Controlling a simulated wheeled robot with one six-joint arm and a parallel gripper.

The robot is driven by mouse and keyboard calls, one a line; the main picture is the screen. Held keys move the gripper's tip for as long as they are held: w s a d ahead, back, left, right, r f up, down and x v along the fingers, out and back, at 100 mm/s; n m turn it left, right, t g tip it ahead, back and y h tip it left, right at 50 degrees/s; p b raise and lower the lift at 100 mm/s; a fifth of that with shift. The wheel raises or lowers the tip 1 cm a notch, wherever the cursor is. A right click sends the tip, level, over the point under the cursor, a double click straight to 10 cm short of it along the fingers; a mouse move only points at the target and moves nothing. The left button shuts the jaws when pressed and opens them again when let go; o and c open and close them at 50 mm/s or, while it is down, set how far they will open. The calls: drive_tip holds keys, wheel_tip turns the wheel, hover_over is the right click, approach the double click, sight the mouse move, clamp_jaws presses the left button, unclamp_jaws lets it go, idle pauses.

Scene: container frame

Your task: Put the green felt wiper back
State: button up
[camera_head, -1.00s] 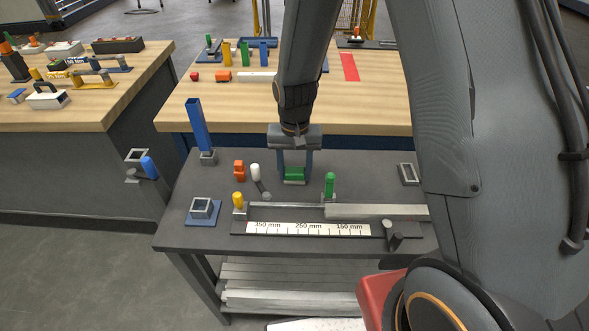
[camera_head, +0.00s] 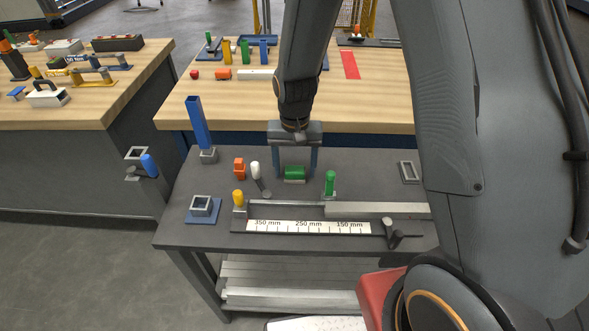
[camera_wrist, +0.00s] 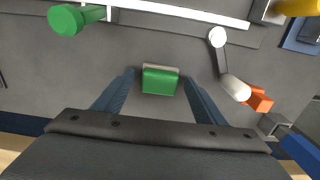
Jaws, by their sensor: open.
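The green felt wiper (camera_head: 294,174) is a small green block with a pale lower edge. It sits on the dark grey bench top (camera_head: 350,180), behind the ruler fixture. It also shows in the wrist view (camera_wrist: 160,80), where a pale grey strip runs along its far side. My gripper (camera_head: 295,176) is open, with one finger on each side of the wiper. In the wrist view my gripper (camera_wrist: 155,85) shows a gap between each finger and the block. What is directly under the wiper is hidden.
A green-knobbed post (camera_head: 330,184) stands right of the wiper, a white-knobbed lever (camera_head: 256,170) and orange piece (camera_head: 239,168) left. The ruler fixture (camera_head: 310,228) lies in front. A tall blue tube (camera_head: 198,123) stands back left. An empty rectangular frame (camera_head: 409,172) lies right.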

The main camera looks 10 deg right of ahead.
sight(295, 170)
wheel_tip(295, 170, up, 11)
drive_tip(key=b, duration=0.3)
drive_tip(key=s+d+n+t, duration=0.1)
drive_tip(key=s+d+n, duration=0.1)
drive_tip(key=s+d, duration=0.7)
drive_tip(key=s, duration=0.2)
drive_tip(key=shift+s+d+f+t, duration=0.25)
drive_tip(key=shift+s+d+t, duration=0.05)
drive_tip(key=shift+s+d, duration=0.1)
